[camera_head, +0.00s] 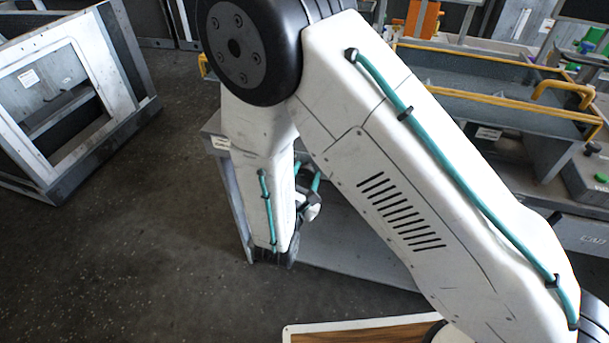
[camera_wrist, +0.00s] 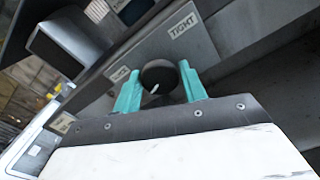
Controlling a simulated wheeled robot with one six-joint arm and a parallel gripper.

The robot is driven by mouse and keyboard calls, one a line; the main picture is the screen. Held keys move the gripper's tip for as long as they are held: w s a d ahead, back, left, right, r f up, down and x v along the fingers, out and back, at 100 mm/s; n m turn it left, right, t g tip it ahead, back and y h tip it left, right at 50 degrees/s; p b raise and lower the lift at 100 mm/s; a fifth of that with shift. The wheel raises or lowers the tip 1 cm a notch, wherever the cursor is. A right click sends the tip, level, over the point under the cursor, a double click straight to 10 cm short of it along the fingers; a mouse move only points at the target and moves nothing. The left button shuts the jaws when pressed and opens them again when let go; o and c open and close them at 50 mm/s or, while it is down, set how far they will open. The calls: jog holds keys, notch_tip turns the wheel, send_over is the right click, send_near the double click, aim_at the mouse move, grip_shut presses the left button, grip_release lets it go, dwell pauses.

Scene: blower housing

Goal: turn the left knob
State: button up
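In the wrist view, a round black knob (camera_wrist: 160,78) with a white pointer line sits on a grey panel. My gripper (camera_wrist: 161,80) has its two teal fingers on either side of this knob. The knob fills most of the gap, with its edges close to both fingers. I cannot tell whether the fingers press on it. A label reading "TIGHT" (camera_wrist: 185,26) is on the panel above the knob. A smaller label (camera_wrist: 119,74) is to the left, too small to read.
A dark box-like part (camera_wrist: 66,44) juts out at the upper left of the wrist view. In the head view, a grey metal frame (camera_head: 22,78) stands on the left, and a bench with a yellow rail (camera_head: 480,97) is at right. Dark floor (camera_head: 150,240) is clear at left.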

jog(key=c, duration=0.4)
jog(key=shift+n, duration=0.4)
jog(key=n, duration=0.4)
jog(key=shift+n, duration=0.3)
jog(key=n, duration=0.5)
jog(key=shift+n, duration=0.3)
jog(key=n, duration=0.5)
jog(key=shift+a, duration=0.1)
jog(key=n, duration=0.5)
jog(key=shift+f+n, duration=0.1)
jog(key=shift+n, duration=0.3)
